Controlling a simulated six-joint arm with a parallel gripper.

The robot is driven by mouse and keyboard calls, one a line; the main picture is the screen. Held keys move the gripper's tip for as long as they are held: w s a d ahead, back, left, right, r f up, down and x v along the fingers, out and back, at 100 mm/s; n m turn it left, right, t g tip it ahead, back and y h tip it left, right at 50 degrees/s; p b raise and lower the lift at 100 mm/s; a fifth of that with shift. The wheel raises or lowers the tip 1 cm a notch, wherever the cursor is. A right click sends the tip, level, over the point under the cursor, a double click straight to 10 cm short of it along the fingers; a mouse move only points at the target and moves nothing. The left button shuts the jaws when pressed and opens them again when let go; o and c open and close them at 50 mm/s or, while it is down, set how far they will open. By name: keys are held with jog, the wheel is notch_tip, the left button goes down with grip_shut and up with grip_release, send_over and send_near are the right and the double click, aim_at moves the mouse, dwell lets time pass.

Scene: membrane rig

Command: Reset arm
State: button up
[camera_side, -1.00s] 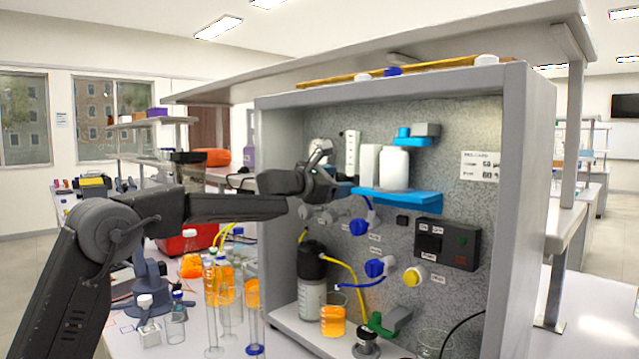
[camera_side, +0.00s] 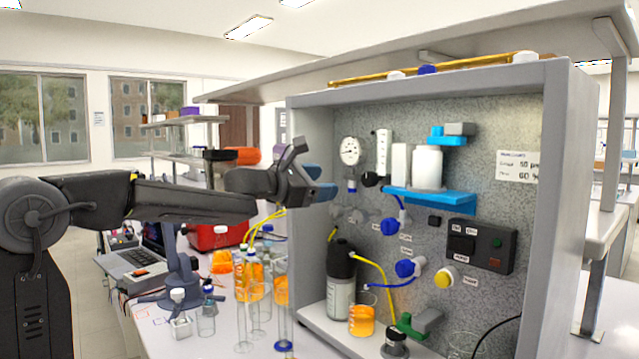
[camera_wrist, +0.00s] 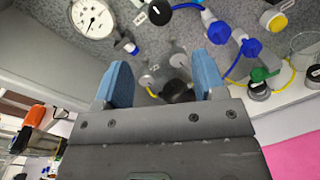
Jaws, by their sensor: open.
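My gripper (camera_side: 322,183) is open and empty, with blue fingers, at the left front of the membrane rig (camera_side: 303,130) in the side view. It is clear of the valves and the shelf. In the wrist view my gripper (camera_wrist: 165,85) shows its two blue fingers well apart. A black cap (camera_wrist: 178,92) shows between them, farther off. The rig's panel carries a round gauge (camera_side: 350,151), blue-handled valves (camera_side: 404,268), a yellow knob (camera_side: 443,279) and a black switch box (camera_side: 480,246).
A black-capped bottle (camera_side: 340,290) and a beaker of orange liquid (camera_side: 362,316) stand on the rig's floor. Several cylinders and bottles of orange liquid (camera_side: 255,279) crowd the bench below my arm. A blue shelf (camera_side: 430,199) holds a white bottle (camera_side: 428,168). A laptop (camera_side: 140,262) lies at left.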

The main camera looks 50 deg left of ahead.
dwell(0.4)
jog(key=s+d+f+m+g+h, duration=0.2)
jog(key=s+d+f+m+g, duration=0.2)
jog(key=s+d+m, duration=0.4)
jog(key=s+d+f+m+g+h, duration=0.2)
jog(key=s+d+f+m+g, duration=0.15)
jog(key=s+d+m, duration=0.45)
jog(key=s+f+m+g+y, duration=0.4)
jog(key=s+f+m+y, duration=0.1)
jog(key=s+f+m, duration=0.8)
notch_tip(320, 180, down, 2)
jog(key=shift+s+a+f+y, duration=0.1)
jog(key=shift+s+a+y, duration=0.3)
jog(key=shift+s+a, duration=0.1)
jog(key=shift+g, duration=0.25)
